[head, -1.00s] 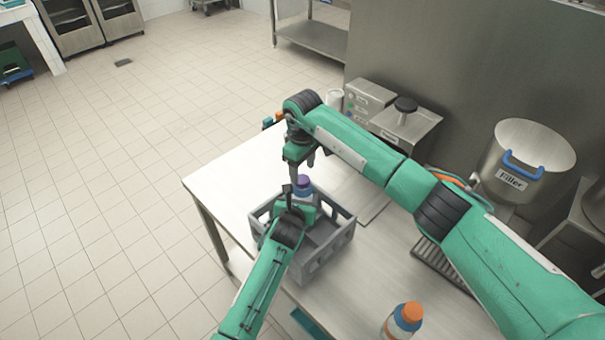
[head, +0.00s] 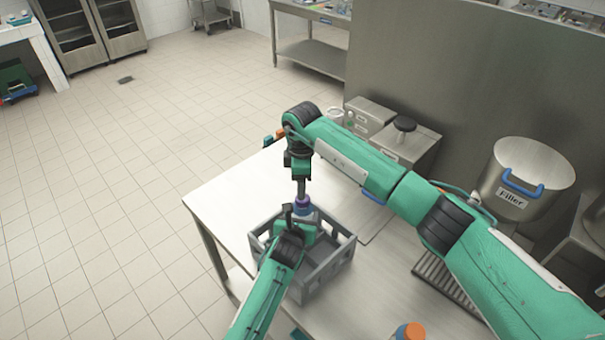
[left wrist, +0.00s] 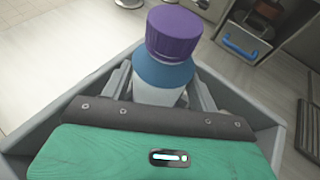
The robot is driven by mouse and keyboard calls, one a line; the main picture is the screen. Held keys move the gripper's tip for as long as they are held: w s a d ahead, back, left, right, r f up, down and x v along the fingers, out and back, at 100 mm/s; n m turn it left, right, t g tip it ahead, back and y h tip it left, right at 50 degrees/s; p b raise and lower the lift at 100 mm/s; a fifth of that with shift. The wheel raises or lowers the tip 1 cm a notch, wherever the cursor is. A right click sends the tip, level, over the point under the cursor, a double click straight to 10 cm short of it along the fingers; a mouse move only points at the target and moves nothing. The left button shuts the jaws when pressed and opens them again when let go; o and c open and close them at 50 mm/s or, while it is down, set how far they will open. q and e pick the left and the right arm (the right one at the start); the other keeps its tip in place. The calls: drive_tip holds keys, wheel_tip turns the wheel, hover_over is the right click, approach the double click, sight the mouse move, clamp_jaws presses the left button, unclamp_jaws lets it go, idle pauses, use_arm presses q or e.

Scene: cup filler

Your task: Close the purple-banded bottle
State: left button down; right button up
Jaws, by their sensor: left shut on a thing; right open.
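The bottle (left wrist: 162,75) is white with a blue shoulder and a purple cap (left wrist: 174,32) on top. Its band looks blue; the purple is on the cap. It stands upright at the far corner of the grey crate (head: 328,268). In the head view the purple cap (head: 303,201) shows just beyond my left gripper (head: 297,213). My left gripper is shut on the bottle's body below the cap. My right gripper (head: 302,187) points down, open, directly above the cap; its fingertips are too small to tell whether they touch it. How tightly the cap sits cannot be told.
An orange-capped bottle (head: 410,331) stands at the table's near side. A steel pot marked Filler (head: 526,180) stands at right. Steel boxes (head: 385,130) are at the back. Bare table (head: 235,195) lies left of the crate.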

drive_tip(key=n, duration=0.5)
drive_tip(key=shift+r, duration=0.25)
drive_tip(key=n, duration=0.6)
drive_tip(key=shift+a+r, duration=0.1)
drive_tip(key=shift+r, duration=0.1)
drive_tip(key=n, duration=0.6)
drive_tip(key=shift+r, duration=0.2)
drive_tip(key=n, duration=0.5)
drive_tip(key=shift+r, duration=0.15)
drive_tip(key=n, duration=0.4)
drive_tip(key=shift+r+n, duration=0.15)
drive_tip(key=shift+n, duration=0.15)
drive_tip(key=n, duration=0.6)
drive_tip(key=shift+r, duration=0.15)
drive_tip(key=n, duration=0.6)
drive_tip(key=shift+r, duration=0.15)
drive_tip(key=n, duration=0.6)
drive_tip(key=shift+d+r+n, duration=0.15)
drive_tip(key=shift+d+n, duration=0.05)
drive_tip(key=shift+n, duration=0.1)
